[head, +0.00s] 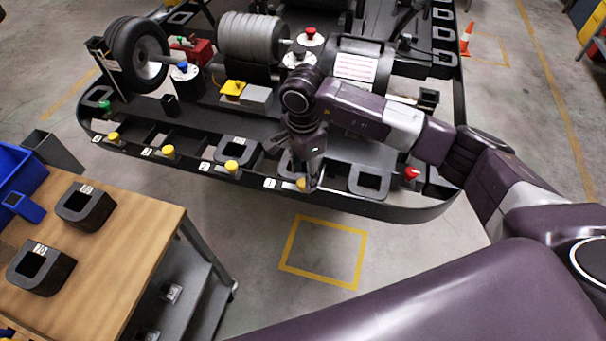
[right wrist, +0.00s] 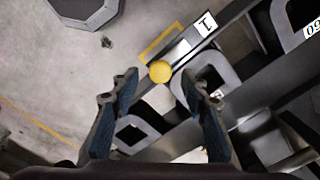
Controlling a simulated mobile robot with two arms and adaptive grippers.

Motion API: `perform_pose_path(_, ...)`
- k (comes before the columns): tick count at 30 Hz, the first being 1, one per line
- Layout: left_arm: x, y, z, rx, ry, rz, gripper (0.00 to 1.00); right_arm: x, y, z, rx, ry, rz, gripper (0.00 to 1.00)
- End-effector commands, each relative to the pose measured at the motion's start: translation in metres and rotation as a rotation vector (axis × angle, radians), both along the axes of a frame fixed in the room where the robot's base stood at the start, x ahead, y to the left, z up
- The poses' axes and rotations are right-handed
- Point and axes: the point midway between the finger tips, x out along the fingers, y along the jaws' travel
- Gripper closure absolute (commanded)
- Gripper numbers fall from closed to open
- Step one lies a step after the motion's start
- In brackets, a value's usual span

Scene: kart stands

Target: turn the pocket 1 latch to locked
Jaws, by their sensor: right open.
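The pocket 1 latch has a round yellow knob (head: 301,184) on the kart's front rail, just right of the white label "1" (head: 269,183). In the right wrist view the knob (right wrist: 160,71) shows between and slightly beyond my fingertips, close to the label "1" (right wrist: 206,22). My right gripper (head: 311,178) points down over the knob and partly hides it. In the right wrist view the right gripper (right wrist: 158,86) is open, with a finger on either side and nothing held. I cannot tell whether a finger touches the knob. My left gripper is not in view.
More yellow knobs, such as this one (head: 232,166), line the front rail to the left. A red knob (head: 411,173) stands to the right. Dark pocket blocks (head: 369,181) sit behind the rail. A wooden table (head: 120,255) with black blocks stands front left. Floor before the rail is clear.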

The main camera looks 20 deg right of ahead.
Motion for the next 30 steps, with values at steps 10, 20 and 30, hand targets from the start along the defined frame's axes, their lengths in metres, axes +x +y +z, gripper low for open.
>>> perform_pose_path(10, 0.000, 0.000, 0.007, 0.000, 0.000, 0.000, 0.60, 0.000, 0.001, -0.022, 0.002, -0.002, 0.000, 0.58)
perform_pose_path(20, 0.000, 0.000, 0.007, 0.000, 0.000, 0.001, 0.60, 0.000, 0.001, -0.022, 0.002, -0.002, 0.000, 0.78)
perform_pose_path(30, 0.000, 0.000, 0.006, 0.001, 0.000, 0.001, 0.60, 0.000, 0.001, -0.022, 0.003, -0.001, -0.005, 1.00)
